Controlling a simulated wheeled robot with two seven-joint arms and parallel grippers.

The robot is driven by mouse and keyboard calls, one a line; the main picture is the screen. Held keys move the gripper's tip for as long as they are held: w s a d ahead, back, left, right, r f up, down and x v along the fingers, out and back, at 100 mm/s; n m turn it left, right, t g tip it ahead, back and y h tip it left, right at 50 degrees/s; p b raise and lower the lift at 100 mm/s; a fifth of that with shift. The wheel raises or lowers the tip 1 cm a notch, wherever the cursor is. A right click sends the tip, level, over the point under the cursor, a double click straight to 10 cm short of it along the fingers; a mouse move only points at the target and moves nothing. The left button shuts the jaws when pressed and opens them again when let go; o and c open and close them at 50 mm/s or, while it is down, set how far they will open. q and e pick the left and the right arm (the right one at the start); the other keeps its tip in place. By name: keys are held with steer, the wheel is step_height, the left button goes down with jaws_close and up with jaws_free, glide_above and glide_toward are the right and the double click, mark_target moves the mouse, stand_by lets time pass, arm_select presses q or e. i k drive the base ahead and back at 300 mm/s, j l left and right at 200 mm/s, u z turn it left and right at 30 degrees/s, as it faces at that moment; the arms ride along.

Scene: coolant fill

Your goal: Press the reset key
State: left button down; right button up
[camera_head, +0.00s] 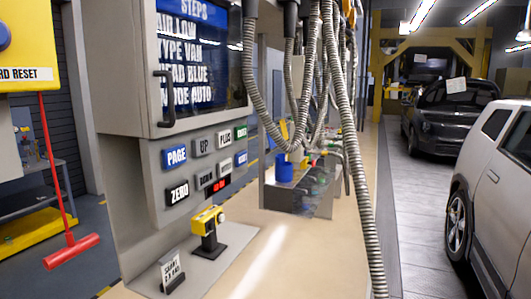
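A grey control cabinet stands in the middle left, with a keypad panel (150,160) below its screen. The keys include a blue PAGE key (175,157), UP (203,146), PLUS (225,138), ZERO (178,192) and DOWN (205,179). At the right end are a green key (240,132) and a small blue key (241,158), whose labels are too small to read surely. A yellow box (28,50) at the upper left carries a cut-off label ending in "RD RESET" and a blue button (4,36). Neither gripper is in view.
The screen (200,60) reads STEPS, with lines including TYPE VAN and MODE AUTO. A red display (217,187) sits by the keys. A yellow device (208,222) and a small sign (172,272) stand below. Grey hoses (335,90) hang at the right.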

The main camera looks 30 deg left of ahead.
mark_target(241, 158)
steer(key=i+l+u, duration=0.1)
steer(key=i+u, duration=0.35)
steer(key=i+l+u, duration=0.2)
steer(key=i+u, duration=0.2)
steer(key=i+l+u, duration=0.75)
steer(key=u, duration=0.15)
steer(key=i+l+u, duration=0.2)
steer(key=l+u, duration=0.25)
steer(key=l, duration=0.2)
steer(key=i+l+u, duration=0.1)
steer(key=l+u, duration=0.3)
steer(key=l, duration=0.25)
